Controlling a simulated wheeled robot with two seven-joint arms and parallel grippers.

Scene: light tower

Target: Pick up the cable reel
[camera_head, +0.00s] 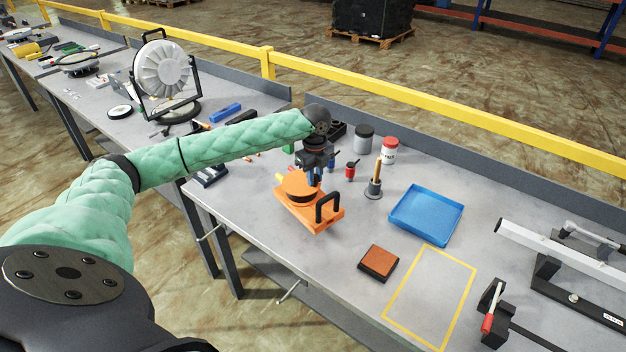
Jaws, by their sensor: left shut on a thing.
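The cable reel appears to be the orange unit (297,202) with a round drum, a flat base and a black handle at its right. It is at the near side of the grey workbench (275,254). My left arm reaches in from the left, and my left gripper (313,182) points down at the far edge of the drum. It is shut on the reel, though the fingertips are small and partly hidden. I cannot tell whether the base touches the bench. My right gripper is out of view.
Close behind the gripper stand a small red spool (350,172), a wooden-handled tool (375,180), a grey jar (364,138) and a red-lidded jar (390,150). A blue tray (425,214) and a brown block (378,263) lie to the right. The yellow-outlined rectangle (430,295) is empty.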

